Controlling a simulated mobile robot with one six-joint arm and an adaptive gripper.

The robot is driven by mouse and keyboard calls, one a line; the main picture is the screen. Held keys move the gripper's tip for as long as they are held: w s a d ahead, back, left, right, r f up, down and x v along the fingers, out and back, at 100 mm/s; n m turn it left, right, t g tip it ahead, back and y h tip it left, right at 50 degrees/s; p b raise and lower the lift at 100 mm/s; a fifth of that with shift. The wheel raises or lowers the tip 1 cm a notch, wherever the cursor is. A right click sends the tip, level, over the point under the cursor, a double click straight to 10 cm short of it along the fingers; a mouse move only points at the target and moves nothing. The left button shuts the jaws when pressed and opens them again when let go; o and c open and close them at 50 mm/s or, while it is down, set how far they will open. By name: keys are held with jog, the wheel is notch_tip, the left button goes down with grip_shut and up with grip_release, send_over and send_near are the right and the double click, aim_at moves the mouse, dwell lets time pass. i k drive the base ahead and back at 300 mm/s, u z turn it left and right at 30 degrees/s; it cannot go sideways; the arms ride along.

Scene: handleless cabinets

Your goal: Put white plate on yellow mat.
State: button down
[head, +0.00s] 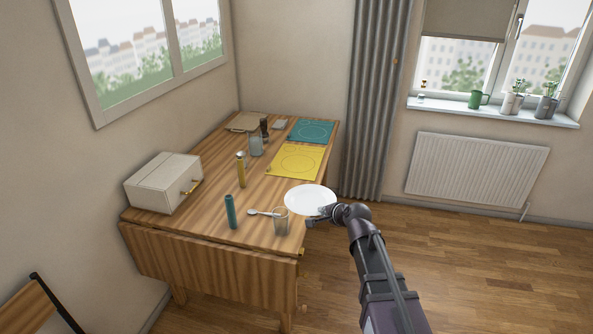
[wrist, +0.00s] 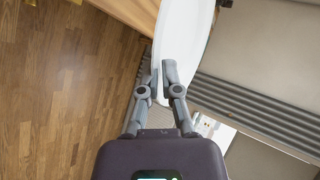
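The white plate (head: 308,198) is at the right edge of the wooden table in the head view, partly out past that edge. I cannot tell whether it rests on the table or is held just above it. My gripper (head: 314,219) is at the plate's near right rim. In the wrist view, the fingers (wrist: 162,80) stand close together on either side of the rim of the plate (wrist: 184,45), shut on it. The yellow mat (head: 297,162) lies flat behind the plate, with a drawn circle and nothing on it.
A teal mat (head: 312,130) lies beyond the yellow one. A glass (head: 281,222), a spoon (head: 262,213) and a teal bottle (head: 231,212) stand or lie left of the plate. A yellow bottle (head: 241,170) and white box (head: 164,182) are farther left.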

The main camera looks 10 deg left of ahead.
aim_at(298, 163)
jog(key=k, duration=0.85)
jog(key=z, duration=0.4)
jog(key=i, duration=2.3)
jog(key=u, duration=0.65)
jog(key=i, duration=0.5)
jog(key=u, duration=0.35)
